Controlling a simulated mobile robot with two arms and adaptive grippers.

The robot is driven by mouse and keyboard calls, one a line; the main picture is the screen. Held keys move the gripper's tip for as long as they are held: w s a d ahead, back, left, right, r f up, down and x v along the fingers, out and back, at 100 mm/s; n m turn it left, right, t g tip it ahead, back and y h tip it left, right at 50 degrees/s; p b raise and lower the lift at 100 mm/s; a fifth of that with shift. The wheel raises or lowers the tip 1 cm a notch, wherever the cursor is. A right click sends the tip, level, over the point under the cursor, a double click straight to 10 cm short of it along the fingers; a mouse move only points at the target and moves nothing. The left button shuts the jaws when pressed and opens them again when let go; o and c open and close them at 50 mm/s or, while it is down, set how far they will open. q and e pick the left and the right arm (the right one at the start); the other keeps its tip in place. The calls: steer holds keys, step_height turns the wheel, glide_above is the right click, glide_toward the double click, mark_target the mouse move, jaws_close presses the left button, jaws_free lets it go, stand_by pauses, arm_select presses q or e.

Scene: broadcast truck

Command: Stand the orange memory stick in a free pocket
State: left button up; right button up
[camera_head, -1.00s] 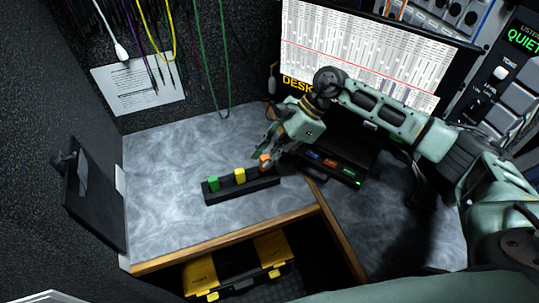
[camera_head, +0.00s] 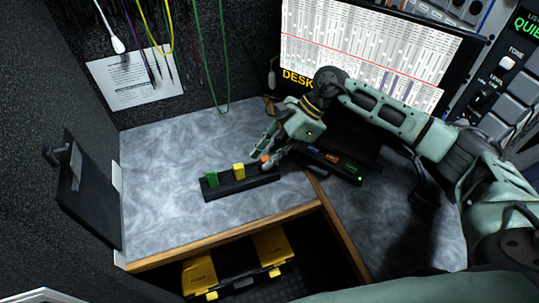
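The orange memory stick (camera_head: 265,158) is at the right end of a black pocket rack (camera_head: 240,186); it looks upright, its lower part partly covered by a finger. A green stick (camera_head: 212,179) stands in the left part of the rack and a yellow stick (camera_head: 239,170) near the middle. My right gripper (camera_head: 264,159) reaches down from the upper right, with its fingers around the orange stick. I cannot tell whether they press on it. My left gripper is not in view.
A black device with small coloured displays (camera_head: 333,162) lies right of the rack, below a large monitor (camera_head: 370,55). The grey desk (camera_head: 160,200) is clear left of the rack. A wooden edge (camera_head: 230,237) borders the front, with a yellow-black toolbox (camera_head: 200,272) below.

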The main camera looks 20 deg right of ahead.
steer(key=shift+o, duration=1.4)
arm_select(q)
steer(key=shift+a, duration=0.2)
arm_select(e)
steer(key=shift+f, duration=0.1)
steer(key=shift+d, duration=0.1)
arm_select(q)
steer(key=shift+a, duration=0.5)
arm_select(e)
steer(key=v, duration=0.8)
